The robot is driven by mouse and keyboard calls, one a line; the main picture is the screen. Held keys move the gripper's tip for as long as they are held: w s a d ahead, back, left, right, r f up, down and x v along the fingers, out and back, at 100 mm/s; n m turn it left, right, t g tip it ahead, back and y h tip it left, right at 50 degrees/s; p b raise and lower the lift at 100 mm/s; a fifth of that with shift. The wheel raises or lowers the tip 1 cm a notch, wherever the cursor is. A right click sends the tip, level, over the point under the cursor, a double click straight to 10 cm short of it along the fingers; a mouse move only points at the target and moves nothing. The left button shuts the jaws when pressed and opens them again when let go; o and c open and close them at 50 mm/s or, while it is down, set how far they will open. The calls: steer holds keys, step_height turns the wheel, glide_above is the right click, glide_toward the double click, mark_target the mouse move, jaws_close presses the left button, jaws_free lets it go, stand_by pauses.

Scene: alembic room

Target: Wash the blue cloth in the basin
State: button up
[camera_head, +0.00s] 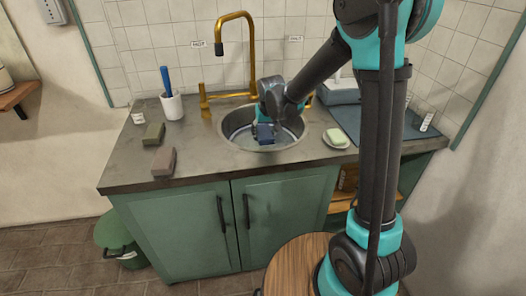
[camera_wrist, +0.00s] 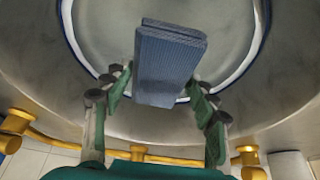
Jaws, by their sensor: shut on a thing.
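The blue cloth (camera_head: 264,133) is a folded, ribbed block, seen close up in the wrist view (camera_wrist: 168,65). My gripper (camera_head: 267,120) is shut on it, with one finger on each side in the wrist view (camera_wrist: 162,88). The round metal basin (camera_head: 229,126) is set into the counter. My gripper holds the cloth inside the basin's outline. A pale round area with a white and dark blue edge (camera_wrist: 98,40) lies beyond the cloth. I cannot tell whether the cloth touches the basin floor or any water.
Two blocks (camera_head: 154,133) (camera_head: 164,162) and a white cup with a blue brush (camera_head: 172,106) stand left.

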mark_target(265, 132)
steer(key=shift+r, duration=0.1)
step_height(265, 132, up, 12)
stand_by(1.0)
